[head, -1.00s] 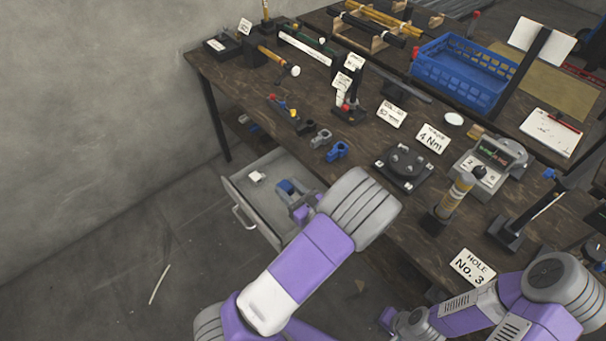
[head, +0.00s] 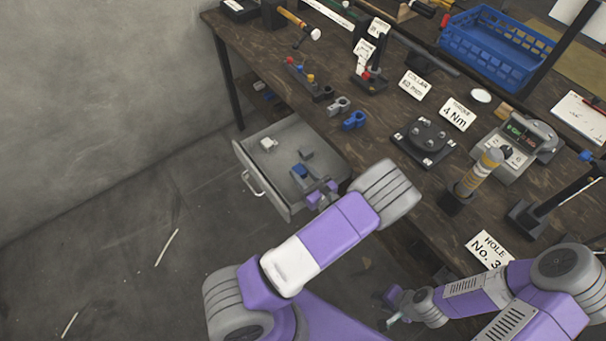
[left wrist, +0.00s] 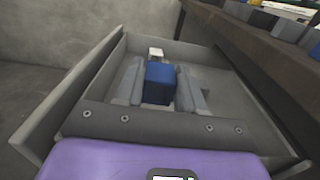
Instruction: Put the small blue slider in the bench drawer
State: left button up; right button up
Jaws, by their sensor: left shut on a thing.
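The small blue slider (head: 300,171) is between the fingers of my left gripper (head: 304,166), which is shut on it. In the left wrist view the slider (left wrist: 159,83) shows as a blue block between the two grey fingers (left wrist: 160,88). The bench drawer (head: 283,132) is pulled open, and the slider is within its outline in both views. I cannot tell whether the slider touches the drawer floor. My right gripper (head: 396,308) is low in front of the bench, small and partly hidden; its jaws are unclear.
On the bench above stand a larger blue part (head: 354,120), a grey part (head: 339,105) and a blue crate (head: 465,62). The drawer floor around the gripper has free room.

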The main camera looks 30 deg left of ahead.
pick_arm(q)
jog(key=shift+f+b, duration=0.35)
jog(key=shift+f, duration=0.1)
jog(key=shift+f, duration=0.1)
jog(key=o, duration=1.1)
